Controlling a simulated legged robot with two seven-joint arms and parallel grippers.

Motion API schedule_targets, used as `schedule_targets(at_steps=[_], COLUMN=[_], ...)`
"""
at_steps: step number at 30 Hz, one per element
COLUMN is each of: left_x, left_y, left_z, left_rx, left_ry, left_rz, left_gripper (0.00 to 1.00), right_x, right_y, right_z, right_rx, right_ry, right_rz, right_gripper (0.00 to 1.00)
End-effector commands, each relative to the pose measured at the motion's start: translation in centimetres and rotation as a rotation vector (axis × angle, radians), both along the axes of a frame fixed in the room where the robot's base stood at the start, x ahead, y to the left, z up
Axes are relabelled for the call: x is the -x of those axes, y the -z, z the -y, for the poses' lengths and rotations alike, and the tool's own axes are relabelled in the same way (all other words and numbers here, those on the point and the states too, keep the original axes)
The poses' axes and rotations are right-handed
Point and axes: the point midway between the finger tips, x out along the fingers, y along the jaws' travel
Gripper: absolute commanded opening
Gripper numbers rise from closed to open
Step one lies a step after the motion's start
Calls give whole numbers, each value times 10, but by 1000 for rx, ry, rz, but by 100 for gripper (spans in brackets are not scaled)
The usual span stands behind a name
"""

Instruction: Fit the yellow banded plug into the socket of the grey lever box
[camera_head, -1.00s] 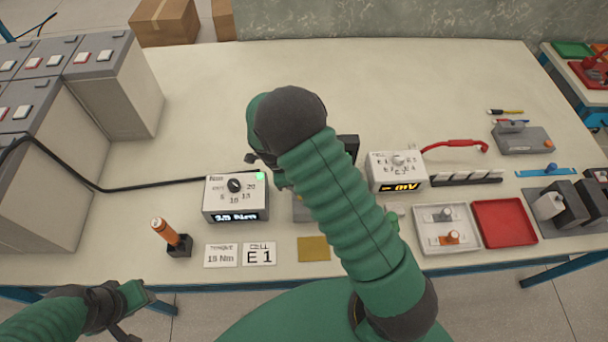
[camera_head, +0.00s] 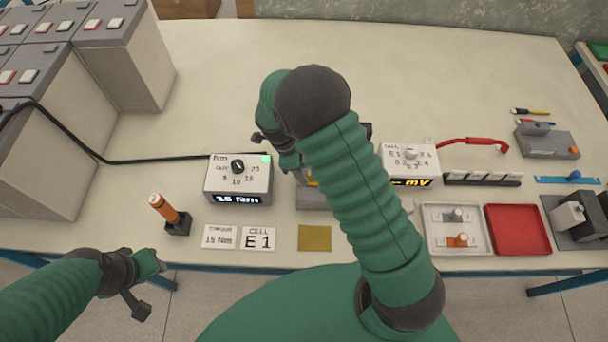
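The plug with a yellow band (camera_head: 528,112) lies small at the back right of the table in the head view, beside another plug with blue and red (camera_head: 536,122). The grey lever box (camera_head: 550,142) stands just in front of them, with a grey lever on top and an orange knob at its right end. Its socket is too small to make out. My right gripper (camera_head: 276,150) is at mid-table beside the torque box, far left of the plug, and is partly hidden by my forearm. My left gripper (camera_head: 146,284) is low at the left, off the table's front edge. Neither touches the plug.
A torque box (camera_head: 238,187) reads 15 Nm, with an orange-handled tool (camera_head: 164,208) in a holder left of it. The back middle is clear.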

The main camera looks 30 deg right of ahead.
Motion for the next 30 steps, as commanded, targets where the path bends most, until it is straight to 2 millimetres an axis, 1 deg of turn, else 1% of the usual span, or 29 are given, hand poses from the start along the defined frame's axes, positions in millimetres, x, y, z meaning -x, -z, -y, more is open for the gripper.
schedule_targets(at_steps=[1,3,6,9,13,14,16,17,20,21,23,24,26,27,30], left_x=[0,0,0,0,0,0,0,0,0,0,0,0,0,0,0], left_y=[4,7,10,11,11,11,11,11,11,11,11,11,11,11,11], left_z=[0,0,0,0,0,0,0,0,0,0,0,0,0,0,0], left_rx=[0,0,0,0,0,0,0,0,0,0,0,0,0,0,0], left_ry=[1,1,1,1,1,1,1,1,1,1,1,1,1,1,1], left_rz=[0,0,0,0,0,0,0,0,0,0,0,0,0,0,0], left_gripper=[36,36,36,36,36,36,36,36,36,36,36,36,36,36,36], right_x=[-4,-7,-10,-12,-12,-11,-3,1,23,33,48,58,73,82,100], right_y=[-12,-31,-56,-74,-86,-88,-90,-91,-94,-96,-98,-99,-100,-101,-101], right_z=[-4,-9,-17,-22,-26,-27,-27,-28,-31,-34,-36,-38,-41,-42,-45], right_rx=[-1,-2,-1,0,-7,-17,-60,-87,-175,-201,-222,-223,-206,-187,-125], right_ry=[-2,-2,-1,-2,-23,-50,-171,-251,-615,-784,-1042,-1213,-1457,-1606,-1898], right_rz=[8,9,9,6,2,-1,-10,-13,-15,-10,-2,3,6,3,-15], right_gripper=[38,38,38,38,38,38,38,38,38,38,38,38,38,38,38])
